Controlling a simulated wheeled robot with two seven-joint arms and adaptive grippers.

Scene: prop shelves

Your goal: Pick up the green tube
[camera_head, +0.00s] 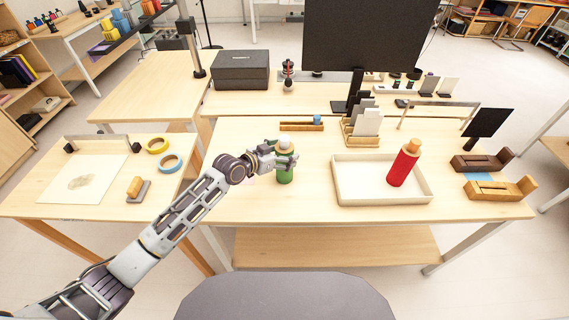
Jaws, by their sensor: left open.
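The green tube (285,175) stands upright on the middle table, left of the white tray. It has a light-coloured top, and my gripper hides part of its upper half. My left gripper (286,155) reaches in from the left at the tube's upper part. Its fingers are open around or just in front of the tube; I cannot tell whether they touch it. My right gripper is not in view.
A white tray (343,196) to the right holds a red bottle (403,165) with a wooden cap. Behind are a card holder (362,131) and a small wooden tray (302,126). Tape rolls (171,163) lie on the left table.

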